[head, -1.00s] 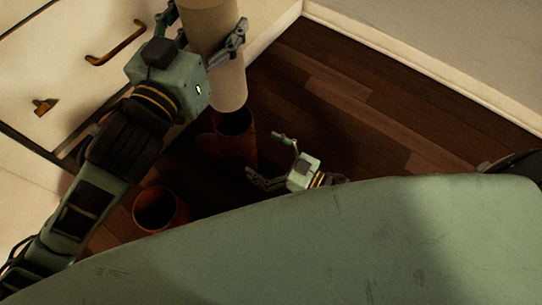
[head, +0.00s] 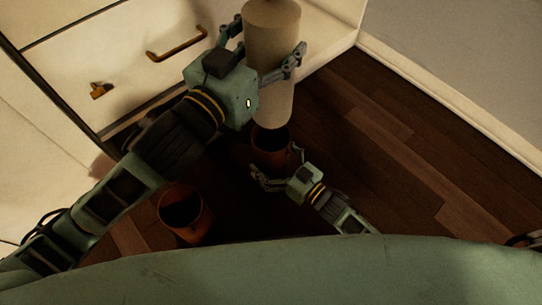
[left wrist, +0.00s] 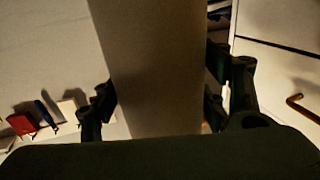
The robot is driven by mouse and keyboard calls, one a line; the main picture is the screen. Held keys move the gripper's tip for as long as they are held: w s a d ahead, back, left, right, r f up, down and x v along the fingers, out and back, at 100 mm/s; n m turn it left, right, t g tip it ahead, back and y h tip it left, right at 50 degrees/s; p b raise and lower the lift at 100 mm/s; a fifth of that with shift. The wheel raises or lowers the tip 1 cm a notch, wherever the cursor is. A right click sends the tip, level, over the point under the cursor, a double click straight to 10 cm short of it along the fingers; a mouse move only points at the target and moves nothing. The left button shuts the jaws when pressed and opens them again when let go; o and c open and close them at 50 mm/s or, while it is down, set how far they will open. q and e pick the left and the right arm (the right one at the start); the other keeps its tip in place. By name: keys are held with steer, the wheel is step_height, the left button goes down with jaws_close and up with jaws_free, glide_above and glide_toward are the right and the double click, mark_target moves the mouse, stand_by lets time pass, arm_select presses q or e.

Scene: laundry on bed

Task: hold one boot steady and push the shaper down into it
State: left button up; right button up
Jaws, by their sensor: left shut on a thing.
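The shaper is a beige cylinder (head: 272,75), upright, its lower end just over the mouth of the far boot (head: 270,143). I cannot tell whether they touch. My left gripper (head: 267,45) is shut on the shaper from the left; in the left wrist view the shaper (left wrist: 155,70) stands between its fingers. My right gripper (head: 278,163) is low at the near right side of the far boot, fingers spread with the boot's side between them. Their contact is unclear. The other brown boot (head: 185,213) stands open and empty-looking, nearer and to the left.
A pale drawer unit (head: 130,60) with brass handles stands behind and left of the boots. Dark wooden floor (head: 400,160) lies free to the right, up to a pale edge. Small red and blue items (left wrist: 35,118) show in the left wrist view.

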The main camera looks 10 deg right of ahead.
steer(key=c, duration=1.5)
arm_select(q)
steer(key=shift+f, duration=4.6)
steer(key=o, duration=1.7)
steer(key=shift+f, duration=0.1)
steer(key=v, duration=1.2)
arm_select(e)
steer(key=o, duration=1.7)
steer(key=shift+d, duration=0.1)
